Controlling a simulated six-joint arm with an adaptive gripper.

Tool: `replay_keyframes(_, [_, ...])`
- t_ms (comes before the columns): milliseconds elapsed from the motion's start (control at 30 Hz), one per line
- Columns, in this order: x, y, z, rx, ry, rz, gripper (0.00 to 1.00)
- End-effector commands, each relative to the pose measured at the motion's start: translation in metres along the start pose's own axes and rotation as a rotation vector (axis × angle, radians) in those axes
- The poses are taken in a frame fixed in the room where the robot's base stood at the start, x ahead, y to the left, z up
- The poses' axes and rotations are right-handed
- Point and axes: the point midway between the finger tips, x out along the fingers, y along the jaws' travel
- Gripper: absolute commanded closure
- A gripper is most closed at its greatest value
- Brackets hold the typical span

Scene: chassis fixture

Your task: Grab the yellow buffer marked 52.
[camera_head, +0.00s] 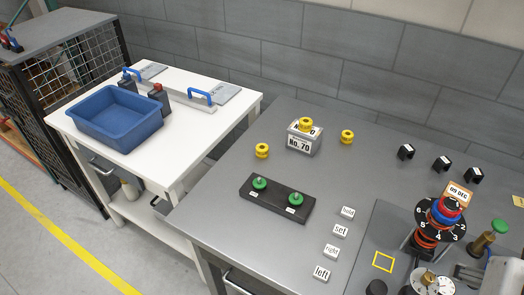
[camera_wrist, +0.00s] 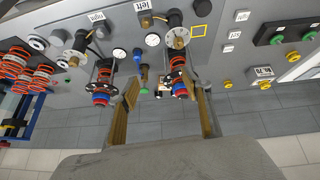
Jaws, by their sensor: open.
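Three yellow buffers show in the camera_head view: the left one (camera_head: 262,150), the middle one (camera_head: 306,124) on top of a grey block (camera_head: 303,143) labelled No. 70, and the right one (camera_head: 347,136). No 52 is readable on any of them, so I cannot tell which is so marked. In the wrist view, yellow pieces show at the right: one (camera_wrist: 228,84), one (camera_wrist: 265,86) by the No. 70 block, and one (camera_wrist: 293,57). My gripper (camera_wrist: 166,90) is open, its tan fingers wide apart, and well to the left of these pieces.
A black plate (camera_head: 277,202) with two green knobs lies in front of the buffers. Label tiles (camera_head: 340,230) and a black dial post (camera_head: 440,220) with red and blue rings stand to the right. A blue bin (camera_head: 115,118) is on the white table. Bare grey bench lies around the buffers.

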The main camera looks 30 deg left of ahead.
Motion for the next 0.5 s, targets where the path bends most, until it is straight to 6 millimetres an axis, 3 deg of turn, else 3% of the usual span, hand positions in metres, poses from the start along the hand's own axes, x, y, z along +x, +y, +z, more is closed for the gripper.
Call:
replay_keyframes(267, [0.023,0.001,-0.077,-0.072,0.110,0.043,0.51])
replay_keyframes(500, [0.046,-0.012,-0.141,-0.146,0.213,0.049,0.51])
